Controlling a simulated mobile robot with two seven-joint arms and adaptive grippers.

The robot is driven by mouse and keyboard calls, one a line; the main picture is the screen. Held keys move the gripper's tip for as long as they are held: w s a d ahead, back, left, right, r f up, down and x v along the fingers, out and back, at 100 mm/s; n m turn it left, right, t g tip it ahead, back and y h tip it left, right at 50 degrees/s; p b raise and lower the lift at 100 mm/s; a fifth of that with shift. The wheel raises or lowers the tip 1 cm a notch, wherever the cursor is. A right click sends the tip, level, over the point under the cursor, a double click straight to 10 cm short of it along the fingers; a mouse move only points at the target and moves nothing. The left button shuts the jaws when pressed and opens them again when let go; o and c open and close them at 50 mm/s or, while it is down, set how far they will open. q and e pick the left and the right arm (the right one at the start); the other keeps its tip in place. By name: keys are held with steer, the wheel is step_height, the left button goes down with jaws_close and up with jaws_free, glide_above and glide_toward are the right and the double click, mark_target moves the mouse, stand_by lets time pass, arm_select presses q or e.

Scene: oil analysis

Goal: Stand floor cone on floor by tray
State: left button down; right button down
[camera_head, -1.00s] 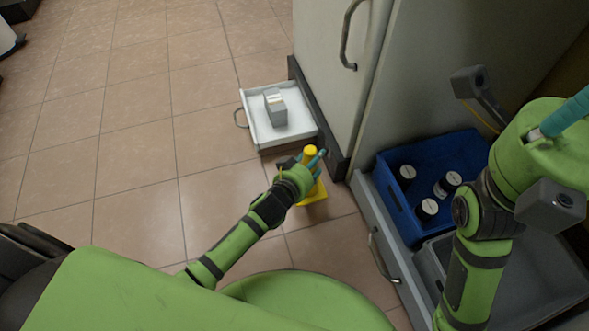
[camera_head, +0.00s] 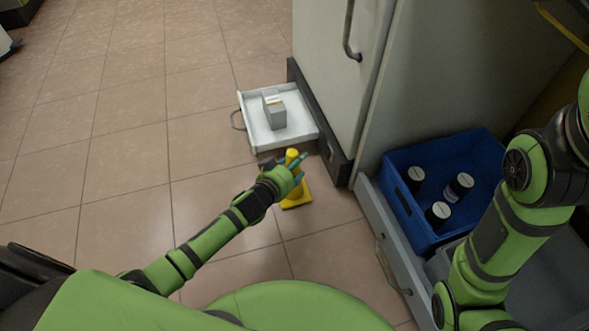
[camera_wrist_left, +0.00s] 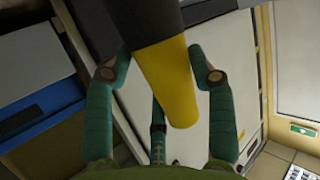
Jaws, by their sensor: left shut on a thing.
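The yellow floor cone (camera_head: 293,196) is at my left gripper (camera_head: 291,166), its square base at or near the tiled floor. In the left wrist view the cone (camera_wrist_left: 170,85), yellow with a dark band, lies between the teal fingers of my left gripper (camera_wrist_left: 160,85), which are shut on it. The white tray (camera_head: 255,139) sits low in front of the cabinet, just beyond the cone, with a grey box (camera_head: 274,112) in it. Whether the base touches the floor is hard to tell. My right gripper is out of view.
A blue crate (camera_head: 405,222) with several dark, white-capped jars stands at the right. A grey drawer (camera_head: 391,245) with a handle is below it. A tall pale cabinet (camera_head: 330,75) stands behind the tray. The tiled floor (camera_head: 120,160) at the left is clear.

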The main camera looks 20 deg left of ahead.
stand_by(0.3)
arm_select(q)
steer(key=c, duration=0.8)
jaws_free()
steer(key=shift+f, duration=0.2)
steer(key=shift+c, duration=0.2)
steer(key=o, duration=0.4)
steer(key=shift+r, duration=0.1)
